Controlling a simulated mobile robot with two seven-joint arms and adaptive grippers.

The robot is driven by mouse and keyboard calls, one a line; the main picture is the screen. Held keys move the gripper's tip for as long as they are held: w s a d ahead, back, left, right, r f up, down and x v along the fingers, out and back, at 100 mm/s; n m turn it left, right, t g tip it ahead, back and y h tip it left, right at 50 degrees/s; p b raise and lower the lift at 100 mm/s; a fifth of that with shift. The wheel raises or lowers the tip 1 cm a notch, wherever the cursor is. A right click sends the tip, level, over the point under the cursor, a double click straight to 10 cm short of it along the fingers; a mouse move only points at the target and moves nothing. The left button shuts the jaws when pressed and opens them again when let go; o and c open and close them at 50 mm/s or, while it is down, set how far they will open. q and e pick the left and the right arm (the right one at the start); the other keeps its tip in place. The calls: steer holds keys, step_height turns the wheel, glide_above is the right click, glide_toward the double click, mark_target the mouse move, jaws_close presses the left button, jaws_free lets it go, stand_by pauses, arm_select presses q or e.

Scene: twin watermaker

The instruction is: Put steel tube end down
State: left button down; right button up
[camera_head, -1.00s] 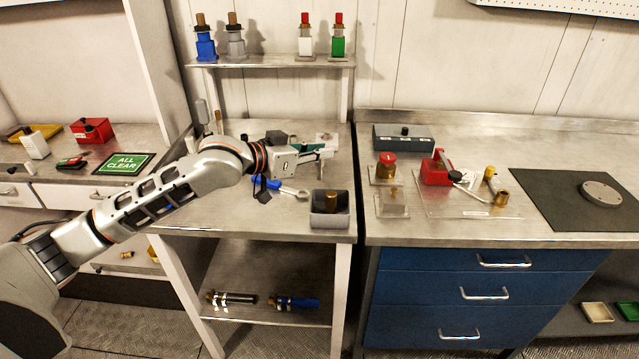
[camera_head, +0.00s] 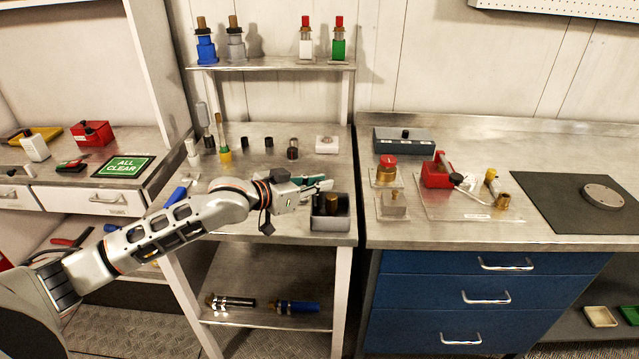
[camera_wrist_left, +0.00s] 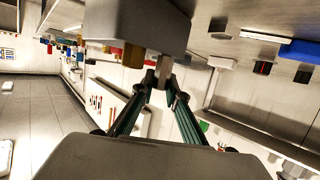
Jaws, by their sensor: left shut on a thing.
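My left gripper (camera_head: 322,186) is by the back left of a grey bin (camera_head: 343,222) at the front of the middle bench. In the left wrist view its fingertips (camera_wrist_left: 163,80) close on a small pale grey piece (camera_wrist_left: 164,70), which looks like the steel tube end. The piece is mostly hidden in the head view, and I cannot tell whether it touches anything below. A dark, brass-topped cylinder (camera_head: 331,203) stands in the bin. My right gripper is out of view.
Short dark cylinders (camera_head: 292,150) and a white square block (camera_head: 327,144) stand at the back of the bench. A red-capped brass fitting (camera_head: 387,168) and a clear plate with parts (camera_head: 450,207) lie to the right. The bench middle behind my gripper is mostly clear.

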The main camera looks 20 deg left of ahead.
arm_select(q)
steer(key=shift+f, duration=0.15)
steer(key=c, duration=2)
jaws_free()
steer(key=v, duration=1.2)
